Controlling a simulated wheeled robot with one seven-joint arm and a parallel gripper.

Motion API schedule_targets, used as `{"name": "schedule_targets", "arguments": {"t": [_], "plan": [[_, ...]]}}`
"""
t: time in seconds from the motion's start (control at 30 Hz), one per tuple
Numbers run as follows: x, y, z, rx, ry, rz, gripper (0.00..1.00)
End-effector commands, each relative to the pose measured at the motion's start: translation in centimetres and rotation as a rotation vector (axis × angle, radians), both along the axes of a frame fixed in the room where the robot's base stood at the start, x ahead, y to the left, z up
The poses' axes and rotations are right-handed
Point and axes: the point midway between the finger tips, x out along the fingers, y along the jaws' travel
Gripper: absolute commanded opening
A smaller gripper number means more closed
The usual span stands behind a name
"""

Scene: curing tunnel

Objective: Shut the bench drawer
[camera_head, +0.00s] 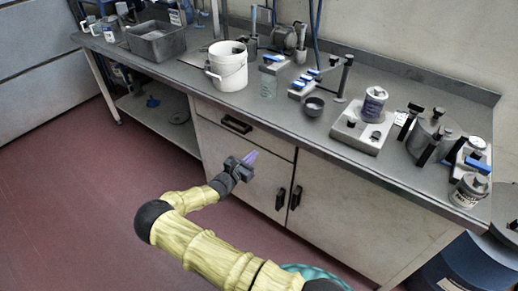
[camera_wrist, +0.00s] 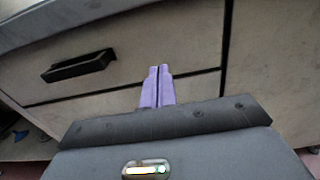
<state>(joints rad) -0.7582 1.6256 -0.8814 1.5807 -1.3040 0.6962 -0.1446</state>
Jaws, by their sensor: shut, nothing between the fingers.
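The bench drawer (camera_head: 268,142) has a pale grey front with a black bar handle (camera_head: 236,124), just under the benchtop. In the wrist view the drawer front (camera_wrist: 190,45) fills the upper middle, with its handle (camera_wrist: 78,66) at the left. The front looks about flush with the cabinet; I cannot tell whether a small gap remains. My gripper (camera_head: 251,157) is shut and empty, with purple fingers pointing toward the drawer front, right of the handle. In the wrist view the fingertips (camera_wrist: 158,71) overlap the lower drawer front; I cannot tell whether they touch it.
Cupboard doors with black handles (camera_head: 288,197) stand below and right of the drawer. An open shelf (camera_head: 160,115) is at left. Red floor in front is clear.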

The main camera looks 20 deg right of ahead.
Motion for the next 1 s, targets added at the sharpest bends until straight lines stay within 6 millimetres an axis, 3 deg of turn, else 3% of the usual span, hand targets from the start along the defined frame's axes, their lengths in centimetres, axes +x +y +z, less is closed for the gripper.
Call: {"name": "schedule_targets", "arguments": {"t": [0.1,0.3,0.77,1.0], "plan": [[-1.2,2.3,0.0,0.001,0.0,0.006,0.0],[-2.3,4.0,0.0,0.0,0.0,0.007,0.0],[-2.4,4.1,0.0,0.001,0.001,0.006,0.0],[-3.5,2.3,0.3,0.072,-0.021,-0.071,0.0]]}}
